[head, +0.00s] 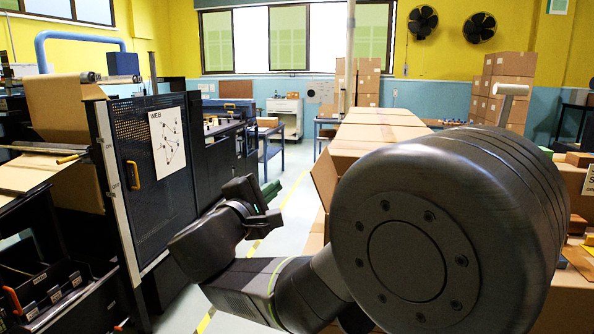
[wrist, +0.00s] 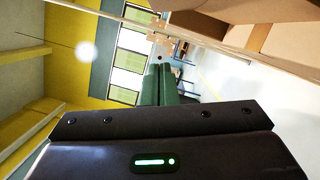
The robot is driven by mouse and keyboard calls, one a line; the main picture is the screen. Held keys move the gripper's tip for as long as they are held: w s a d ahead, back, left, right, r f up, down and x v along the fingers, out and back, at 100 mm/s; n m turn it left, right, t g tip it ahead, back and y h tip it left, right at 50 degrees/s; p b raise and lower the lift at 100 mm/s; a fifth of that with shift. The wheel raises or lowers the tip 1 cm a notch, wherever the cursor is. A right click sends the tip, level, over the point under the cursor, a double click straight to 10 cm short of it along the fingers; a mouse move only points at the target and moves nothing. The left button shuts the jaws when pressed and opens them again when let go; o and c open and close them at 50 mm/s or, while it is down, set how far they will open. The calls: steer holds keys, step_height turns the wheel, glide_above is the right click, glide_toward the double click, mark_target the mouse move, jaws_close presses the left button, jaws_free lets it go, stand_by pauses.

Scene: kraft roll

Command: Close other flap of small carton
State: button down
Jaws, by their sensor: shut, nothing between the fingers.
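A row of brown cardboard cartons (head: 382,133) stands right of the middle in the head view, partly hidden behind my arm. A brown flap (head: 324,177) sticks out at the near left end of this row, tilted outward. I cannot tell which carton is the small one. My gripper (head: 284,189) is left of the flap, apart from it, over the aisle. In the wrist view its green fingers (wrist: 160,80) are shut together with nothing between them. Cardboard (wrist: 288,42) fills the upper right there, clear of the fingertips.
A dark machine cabinet (head: 150,165) with a kraft paper roll (head: 62,105) stands on the left. Stacked cartons (head: 508,80) stand at the back right. The aisle floor (head: 290,200) between the cabinet and the cartons is clear.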

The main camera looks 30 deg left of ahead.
mark_target(326, 174)
steer(key=w+d+r+p, duration=0.2)
steer(key=w+d+p, duration=0.1)
steer(key=w, duration=0.7)
steer(key=shift+w+d+r+p, duration=0.2)
steer(key=shift+d+p, duration=0.2)
steer(key=shift+p, duration=0.25)
